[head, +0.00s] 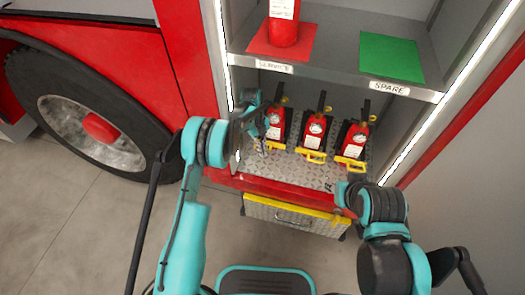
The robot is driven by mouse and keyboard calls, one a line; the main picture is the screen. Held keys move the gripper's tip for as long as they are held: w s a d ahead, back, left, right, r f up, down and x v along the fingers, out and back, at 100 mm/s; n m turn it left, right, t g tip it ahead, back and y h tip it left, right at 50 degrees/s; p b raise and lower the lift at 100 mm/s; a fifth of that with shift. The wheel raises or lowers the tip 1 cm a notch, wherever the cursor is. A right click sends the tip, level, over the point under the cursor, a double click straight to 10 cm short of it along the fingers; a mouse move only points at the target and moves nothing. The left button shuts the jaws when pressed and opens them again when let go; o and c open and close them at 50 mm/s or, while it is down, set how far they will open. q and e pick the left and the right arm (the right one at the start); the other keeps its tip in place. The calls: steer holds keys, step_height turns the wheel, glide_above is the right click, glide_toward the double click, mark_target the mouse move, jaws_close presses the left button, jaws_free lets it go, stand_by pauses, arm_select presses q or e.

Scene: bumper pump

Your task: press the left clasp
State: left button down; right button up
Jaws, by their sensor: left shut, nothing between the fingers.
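Three red extinguishers stand in a row on the lower shelf: left (274,122), middle (316,130) and right (354,140). Each has a yellow clasp at its lower front. The left clasp (276,144) is partly hidden by my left gripper. The middle clasp (311,156) and right clasp (350,163) show clearly. My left gripper (262,124) is shut and empty, at the left extinguisher just above the left clasp; I cannot tell whether it touches. My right gripper (338,190) is low in front of the shelf, right of centre; its fingers are too small to read.
The upper shelf, labelled SERVICE (276,67) and SPARE (390,88), overhangs the row. It has a red mat (262,45) bearing an extinguisher and an empty green mat (390,56). A yellow-edged drawer front (292,216) is below. A truck wheel (90,125) is at left.

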arm_select(q)
steer(key=shift+r, duration=0.1)
step_height(320, 180, up, 10)
stand_by(0.4)
stand_by(0.5)
